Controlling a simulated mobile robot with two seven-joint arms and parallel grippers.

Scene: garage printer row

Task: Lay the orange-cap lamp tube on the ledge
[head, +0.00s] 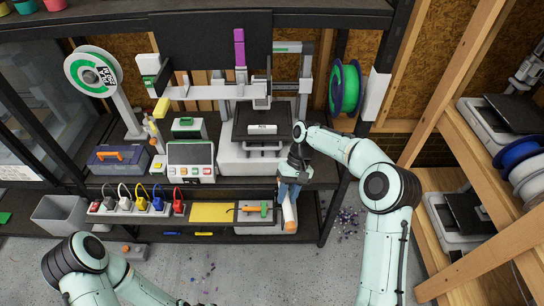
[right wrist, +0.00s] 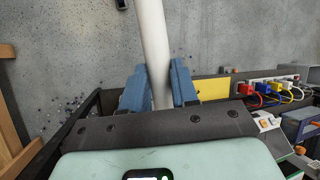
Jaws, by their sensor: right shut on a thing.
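My right gripper (head: 289,191), with blue fingers, is shut on a white lamp tube (head: 289,214). The tube hangs tilted at the right end of the narrow front ledge (head: 228,223), with orange showing near its lower end. I cannot tell whether the tube touches the ledge. In the right wrist view the tube (right wrist: 154,45) runs between the two fingers of the gripper (right wrist: 160,88) and out past the top edge. No orange cap shows there. My left arm enters at the lower left of the head view; its gripper is out of frame.
The ledge carries a power strip with coloured plugs (head: 139,209), a yellow sheet (head: 212,212) and an orange-handled tool (head: 262,209). A printer (head: 250,150) stands behind the tube. A dark shelf post (head: 336,207) stands to the right.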

